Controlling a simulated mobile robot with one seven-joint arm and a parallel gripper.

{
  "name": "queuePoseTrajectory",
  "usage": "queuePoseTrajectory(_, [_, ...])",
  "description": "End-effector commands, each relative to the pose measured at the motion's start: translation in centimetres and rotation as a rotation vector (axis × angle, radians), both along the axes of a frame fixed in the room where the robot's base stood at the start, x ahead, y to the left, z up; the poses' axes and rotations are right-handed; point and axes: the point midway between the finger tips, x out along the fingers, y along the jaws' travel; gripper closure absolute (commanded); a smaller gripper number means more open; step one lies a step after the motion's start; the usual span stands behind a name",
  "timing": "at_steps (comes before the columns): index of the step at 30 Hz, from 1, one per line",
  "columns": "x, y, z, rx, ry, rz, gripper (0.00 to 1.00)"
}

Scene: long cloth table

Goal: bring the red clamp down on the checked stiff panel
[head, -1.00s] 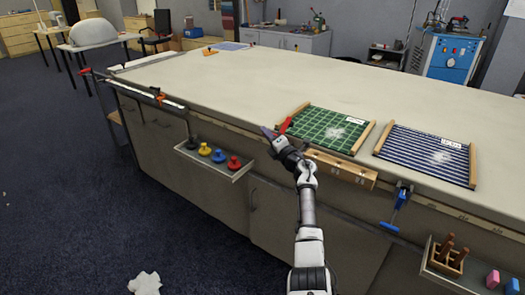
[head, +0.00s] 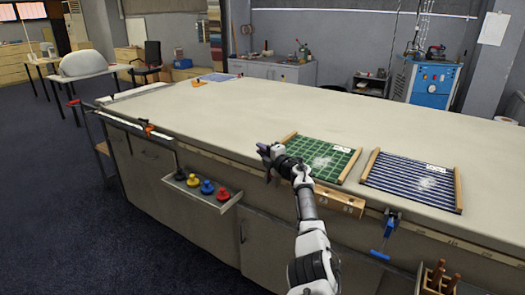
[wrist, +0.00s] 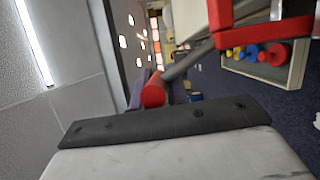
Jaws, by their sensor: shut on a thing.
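The checked stiff panel (head: 318,160), green with white grid lines and a pale patch, lies on the table near its front edge, between wooden side bars. My gripper (head: 267,152) is just left of the panel, by the table's front edge. In the wrist view my gripper (wrist: 154,84) is shut on the red clamp (wrist: 240,36). The clamp's round red end lies between the fingers, and a grey bar and red frame reach up to the right. My gripper hides the clamp in the head view. I cannot tell whether the clamp touches the panel.
A navy striped panel (head: 410,182) lies to the right of the checked one. A blue clamp (head: 386,237) hangs at the table's front edge. A small tray (head: 223,206) with several coloured knobs sticks out at the left. The table's middle (head: 250,113) is clear.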

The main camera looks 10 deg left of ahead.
Motion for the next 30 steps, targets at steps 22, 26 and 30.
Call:
queuePoseTrajectory(22, [1.11, -1.96, 1.17, 0.004, -0.014, -0.051, 0.60])
queuePoseTrajectory(26, [1.10, -1.96, 1.17, 0.004, -0.014, -0.051, 0.60])
queuePoseTrajectory(30, [1.03, -2.07, 1.22, 0.005, -0.015, -0.051, 0.60])
